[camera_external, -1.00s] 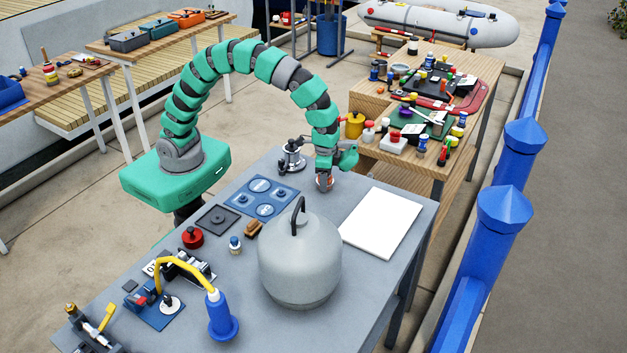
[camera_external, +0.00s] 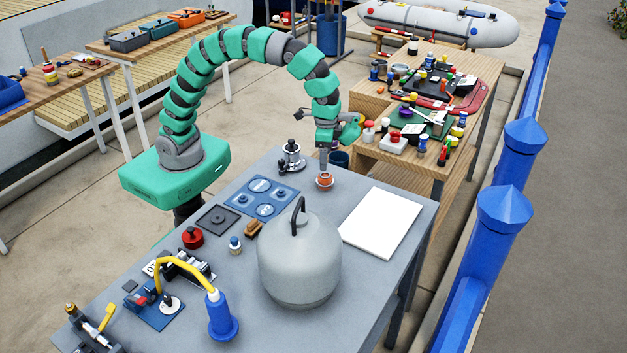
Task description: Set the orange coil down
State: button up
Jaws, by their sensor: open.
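The orange coil (camera_external: 324,181) rests on the grey table's far part, behind the grey domed vessel and left of the white sheet. My gripper (camera_external: 323,170) is open, pointing down right above the coil. The fingertips are small here, and I cannot tell whether they still touch the coil. The coil looks level, with its orange side showing.
The grey domed vessel (camera_external: 300,262) with a black handle stands in front of the coil. A white sheet (camera_external: 381,223) lies to the right. A metal winch-like part (camera_external: 291,158) stands to the left, near a blue panel (camera_external: 263,196). A cluttered wooden bench (camera_external: 440,100) is behind.

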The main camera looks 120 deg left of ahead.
jog(key=s+d+r+m+t, duration=0.15)
jog(key=r+t, duration=0.25)
jog(key=r, duration=0.9)
jog(key=d+r+m+t, duration=0.1)
jog(key=d+r+t, duration=0.25)
jog(key=r, duration=0.95)
jog(key=s+d+r+m+t, duration=0.1)
jog(key=s+r+t, duration=0.3)
jog(key=r, duration=0.6)
jog(key=s+d+r+m+t, duration=0.1)
jog(key=s+d+r+t, duration=0.1)
jog(key=s+r+t, duration=0.2)
jog(key=s+r, duration=0.3)
jog(key=r, duration=0.3)
jog(key=shift+d, duration=0.25)
jog(key=shift+s, duration=0.1)
